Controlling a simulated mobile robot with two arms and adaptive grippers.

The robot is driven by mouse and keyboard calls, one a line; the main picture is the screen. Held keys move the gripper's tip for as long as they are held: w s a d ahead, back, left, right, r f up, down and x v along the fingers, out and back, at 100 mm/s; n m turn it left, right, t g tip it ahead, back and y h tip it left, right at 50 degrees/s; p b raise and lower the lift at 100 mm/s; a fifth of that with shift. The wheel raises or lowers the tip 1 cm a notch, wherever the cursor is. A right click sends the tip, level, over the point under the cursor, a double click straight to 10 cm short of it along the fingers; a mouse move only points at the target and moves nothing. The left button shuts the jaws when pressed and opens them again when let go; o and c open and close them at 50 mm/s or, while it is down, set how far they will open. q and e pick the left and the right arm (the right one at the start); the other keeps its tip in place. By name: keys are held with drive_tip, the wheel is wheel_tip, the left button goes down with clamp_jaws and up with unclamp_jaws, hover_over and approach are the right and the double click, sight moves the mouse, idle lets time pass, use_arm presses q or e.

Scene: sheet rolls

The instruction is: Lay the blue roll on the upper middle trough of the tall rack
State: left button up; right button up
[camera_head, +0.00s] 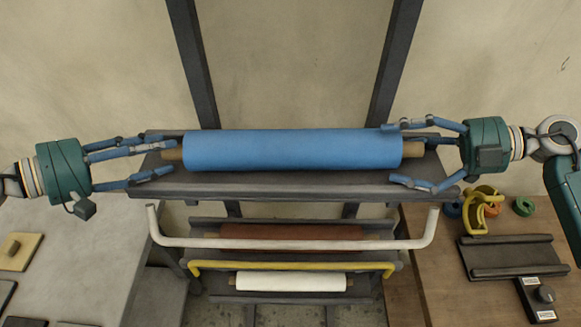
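The blue roll (290,149) lies level along the top grey trough (290,188) of the tall rack. Its brown core shows at both ends, at the left (173,155) and at the right (412,150). My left gripper (160,160) is at the roll's left end, fingers spread above and below the core. My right gripper (392,154) is at the right end, fingers spread wide, the upper one over the roll's edge and the lower one in front of the trough. Both look open; contact with the roll is hard to judge.
Lower on the rack lie a brown roll (290,232) and a white roll (290,282). A white bar (290,244) and a yellow bar (290,266) cross in front. A grey table (70,250) stands left; a wooden table (430,280) with a small tray (512,257) stands right.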

drive_tip(key=shift+d+f, duration=0.1)
drive_tip(key=shift+f, duration=0.15)
